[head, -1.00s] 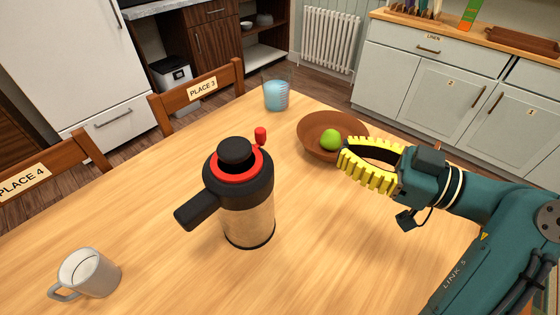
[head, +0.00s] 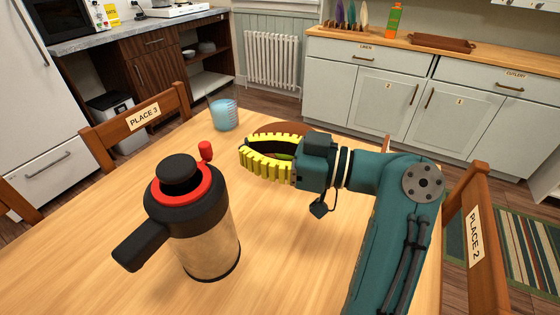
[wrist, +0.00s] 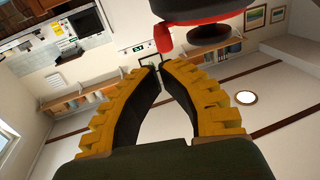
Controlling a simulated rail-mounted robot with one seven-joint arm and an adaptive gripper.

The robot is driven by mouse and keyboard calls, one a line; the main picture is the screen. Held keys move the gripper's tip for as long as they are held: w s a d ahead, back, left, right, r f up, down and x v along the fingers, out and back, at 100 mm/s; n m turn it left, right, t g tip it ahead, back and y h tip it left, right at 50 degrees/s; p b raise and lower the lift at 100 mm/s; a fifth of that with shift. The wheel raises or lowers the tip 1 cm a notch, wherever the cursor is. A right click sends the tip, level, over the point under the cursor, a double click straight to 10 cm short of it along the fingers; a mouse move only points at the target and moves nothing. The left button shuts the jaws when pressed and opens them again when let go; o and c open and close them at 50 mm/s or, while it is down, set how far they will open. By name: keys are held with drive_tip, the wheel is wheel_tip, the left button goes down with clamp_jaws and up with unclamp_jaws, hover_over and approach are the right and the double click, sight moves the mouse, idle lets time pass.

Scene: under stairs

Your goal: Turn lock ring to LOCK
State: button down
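A black jug with a tan body (head: 210,248) stands upright on the table. Its red lock ring (head: 203,188) circles the collar below the black cap (head: 177,170). A red knob (head: 205,151) stands up from the ring's far right side. My gripper (head: 242,151) has yellow ribbed fingers and is right of the knob, apart from it. In the wrist view the fingertips (wrist: 160,66) come together with nothing between them. The ring (wrist: 205,22) and knob (wrist: 164,38) show beyond the tips there. No LOCK marking is readable.
A brown bowl (head: 283,128) is mostly hidden behind my gripper. A blue cup (head: 225,115) stands at the table's far edge. Chairs marked PLACE 3 (head: 135,125) and PLACE 2 (head: 474,235) border the table.

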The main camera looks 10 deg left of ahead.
sight(206, 151)
drive_tip(key=a, duration=0.1)
drive_tip(key=a+b, duration=0.1)
drive_tip(key=a, duration=0.3)
drive_tip(key=shift+w+a+b, duration=0.1)
drive_tip(key=shift+w+b, duration=0.15)
drive_tip(key=shift+b, duration=0.05)
